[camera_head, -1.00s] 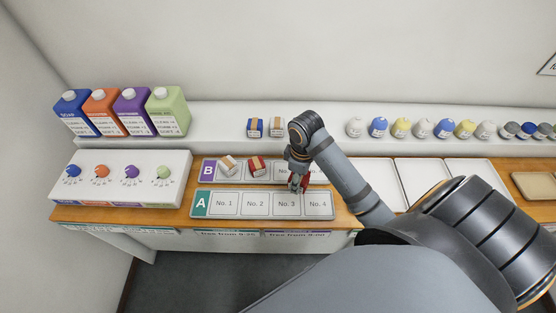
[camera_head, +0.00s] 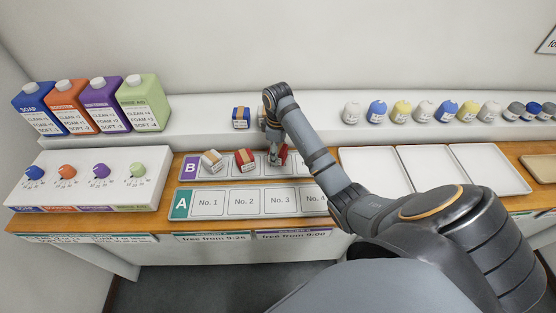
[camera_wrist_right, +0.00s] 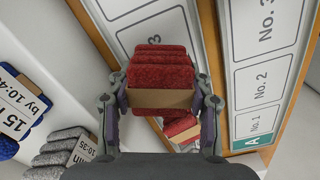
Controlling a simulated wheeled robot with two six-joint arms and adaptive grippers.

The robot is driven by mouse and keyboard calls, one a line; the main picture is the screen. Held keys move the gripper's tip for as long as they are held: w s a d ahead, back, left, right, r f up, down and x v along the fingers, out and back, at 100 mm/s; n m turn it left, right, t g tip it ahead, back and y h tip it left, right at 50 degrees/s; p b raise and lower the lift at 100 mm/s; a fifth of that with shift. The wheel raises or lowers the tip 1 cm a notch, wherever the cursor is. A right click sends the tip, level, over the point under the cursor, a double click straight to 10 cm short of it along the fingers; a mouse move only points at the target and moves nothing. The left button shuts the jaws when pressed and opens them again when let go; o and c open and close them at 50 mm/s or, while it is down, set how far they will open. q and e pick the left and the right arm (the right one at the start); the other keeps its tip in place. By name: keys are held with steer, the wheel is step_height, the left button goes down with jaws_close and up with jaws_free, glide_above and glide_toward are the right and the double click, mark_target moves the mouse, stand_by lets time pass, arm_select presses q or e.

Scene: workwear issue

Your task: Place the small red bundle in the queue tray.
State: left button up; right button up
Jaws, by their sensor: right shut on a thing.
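My right gripper (camera_head: 275,160) is shut on a folded red bundle (camera_head: 283,154) with a tan band. The held bundle (camera_wrist_right: 160,62) fills the middle of the right wrist view, between both fingers. It is over the No. 3 slot of the grey tray with purple label B (camera_head: 188,168); whether it touches the tray I cannot tell. A second red bundle (camera_head: 246,161) sits left of it in tray B and shows partly behind the fingers in the wrist view (camera_wrist_right: 180,127). A tray with teal label A (camera_head: 180,205) lies in front, empty. My left gripper is not in view.
A white-grey bundle (camera_head: 211,160) sits at tray B's left end. Bottles (camera_head: 144,102) and a dial panel (camera_head: 100,183) stand left. Empty white trays (camera_head: 373,171) lie right.

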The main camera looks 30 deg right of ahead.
step_height(320, 180, down, 3)
steer(key=shift+r, duration=0.1)
steer(key=shift+s, duration=0.1)
steer(key=o, duration=1.2)
steer(key=shift+f, duration=0.2)
steer(key=shift+c, duration=0.2)
steer(key=shift+r, duration=0.15)
step_height(320, 180, up, 2)
steer(key=shift+r, duration=0.25)
step_height(320, 180, up, 8)
steer(key=p, duration=0.7)
steer(key=shift+r, duration=0.25)
steer(key=shift+r+p, duration=0.55)
steer(key=shift+r, duration=0.05)
